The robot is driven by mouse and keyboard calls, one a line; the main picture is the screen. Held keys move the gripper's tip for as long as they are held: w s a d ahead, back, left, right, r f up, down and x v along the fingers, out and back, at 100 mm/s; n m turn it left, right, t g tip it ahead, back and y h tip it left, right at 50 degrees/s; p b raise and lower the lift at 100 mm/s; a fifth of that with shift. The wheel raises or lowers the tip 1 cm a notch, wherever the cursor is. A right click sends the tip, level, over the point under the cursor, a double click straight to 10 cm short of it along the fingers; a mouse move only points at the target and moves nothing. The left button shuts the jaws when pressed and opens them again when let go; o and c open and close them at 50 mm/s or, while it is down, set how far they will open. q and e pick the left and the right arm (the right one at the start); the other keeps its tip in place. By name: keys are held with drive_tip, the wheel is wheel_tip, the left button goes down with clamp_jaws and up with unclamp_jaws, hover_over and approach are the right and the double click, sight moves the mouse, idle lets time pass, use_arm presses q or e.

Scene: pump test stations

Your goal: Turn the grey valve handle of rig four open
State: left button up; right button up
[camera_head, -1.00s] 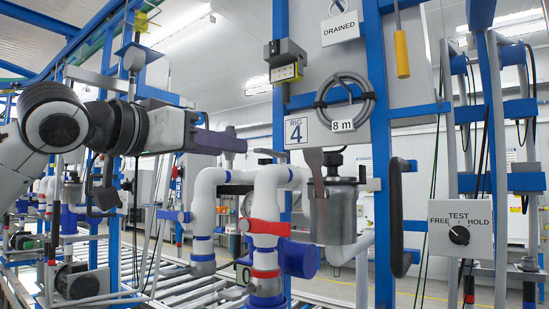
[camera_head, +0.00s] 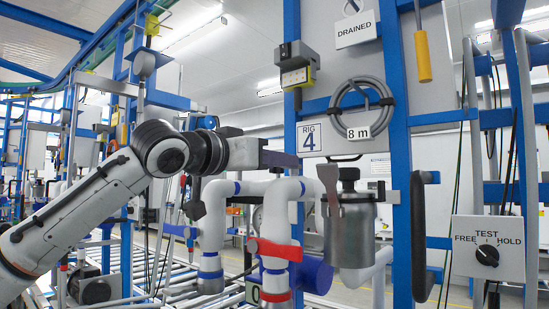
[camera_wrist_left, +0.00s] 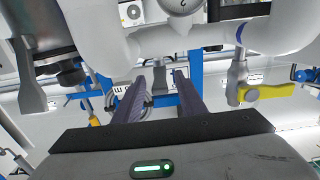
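The rig four plate (camera_head: 311,139) hangs on the blue frame. Below it, a grey paddle-shaped handle (camera_head: 328,183) hangs beside a metal canister (camera_head: 354,232). In the left wrist view a grey paddle (camera_wrist_left: 31,88) shows at the left, apart from the fingers. I cannot tell for certain that this paddle is the valve handle. My left gripper (camera_head: 283,159) is just above the white pipes, left of the paddle. In the left wrist view its two purple fingers (camera_wrist_left: 160,82) are apart with nothing held between them. My right gripper is not in view.
White pipes (camera_head: 215,225) stand below my left gripper, with a red handle (camera_head: 277,249) in front. A yellow handle (camera_wrist_left: 268,92) shows in the left wrist view. A dark bar handle (camera_head: 418,235) and a TEST switch box (camera_head: 488,248) are to the right.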

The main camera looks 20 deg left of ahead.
use_arm(q)
drive_tip(key=shift+w, duration=0.1)
clamp_jaws()
drive_tip(key=shift+d+f+n+y+b, duration=0.2)
drive_tip(key=shift+d+n+y+b, duration=0.15)
drive_tip(key=shift+y+b, duration=0.25)
drive_tip(key=shift+s+d+r+n+t+y+b, duration=0.1)
drive_tip(key=shift+d+n+t+y+b, duration=0.25)
drive_tip(key=shift+n+y, duration=0.4)
drive_tip(key=shift+s+d+r+n+t+y+b, duration=0.15)
drive_tip(key=shift+n+y+b, duration=0.3)
drive_tip(key=shift+y, duration=0.5)
unclamp_jaws()
